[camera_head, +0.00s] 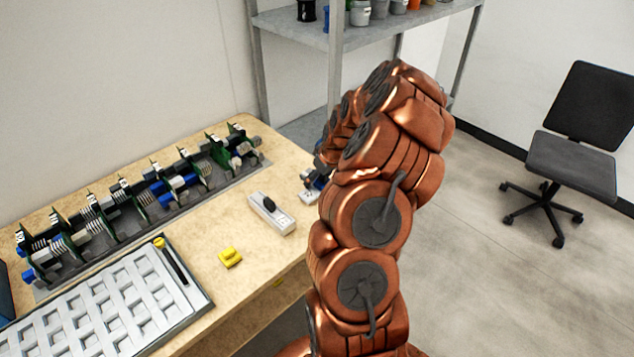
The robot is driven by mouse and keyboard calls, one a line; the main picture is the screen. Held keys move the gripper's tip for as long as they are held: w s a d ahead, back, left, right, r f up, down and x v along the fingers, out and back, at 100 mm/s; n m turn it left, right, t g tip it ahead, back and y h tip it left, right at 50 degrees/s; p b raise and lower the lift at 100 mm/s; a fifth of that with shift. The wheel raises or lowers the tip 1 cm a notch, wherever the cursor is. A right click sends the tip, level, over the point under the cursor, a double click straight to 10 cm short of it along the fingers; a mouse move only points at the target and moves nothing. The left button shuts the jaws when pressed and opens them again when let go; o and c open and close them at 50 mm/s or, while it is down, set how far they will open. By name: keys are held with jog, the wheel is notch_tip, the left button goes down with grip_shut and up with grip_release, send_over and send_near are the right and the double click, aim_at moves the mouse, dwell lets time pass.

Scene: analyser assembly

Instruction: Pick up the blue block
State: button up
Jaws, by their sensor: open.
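Several blue blocks sit in the long rack of green boards on the table. A further blue part (29,276) is at the rack's left end. I cannot tell which of them the task means. My gripper (313,186) is open, near the table's right edge and apart from the rack. My copper arm hides part of it. A small light piece (306,197) shows beside it.
A white device with a black knob (272,214) and a yellow block (230,257) lie on the table (210,238). A grey tray with square pockets (196,297) is at front left. A metal shelf (290,27) stands behind, an office chair (575,165) at right.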

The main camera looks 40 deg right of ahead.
jog(key=shift+s+f, duration=0.1)
jog(key=c, duration=1.3)
jog(key=shift+c, duration=0.2)
jog(key=shift+a+f, duration=0.1)
jog(key=shift+a, duration=0.1)
jog(key=shift+c, duration=0.2)
grip_shut()
jog(key=shift+d+r+b, duration=0.1)
jog(key=shift+r+b, duration=0.45)
jog(key=shift+r, duration=0.25)
jog(key=shift+d+r+b, duration=0.1)
jog(key=shift+r+b, duration=0.2)
jog(key=shift+r, duration=0.8)
jog(key=s+a+b, duration=0.1)
jog(key=s+a, duration=0.2)
jog(key=a, duration=0.1)
jog(key=s+a+r+b, duration=0.1)
jog(key=s+a+b, duration=0.1)
jog(key=s+a, duration=0.1)
jog(key=s+a+b, duration=0.1)
jog(key=s+a, duration=0.1)
jog(key=a, duration=0.4)
jog(key=shift+s+a+r, duration=0.1)
jog(key=shift+s+r, duration=0.2)
jog(key=shift+s, duration=0.1)
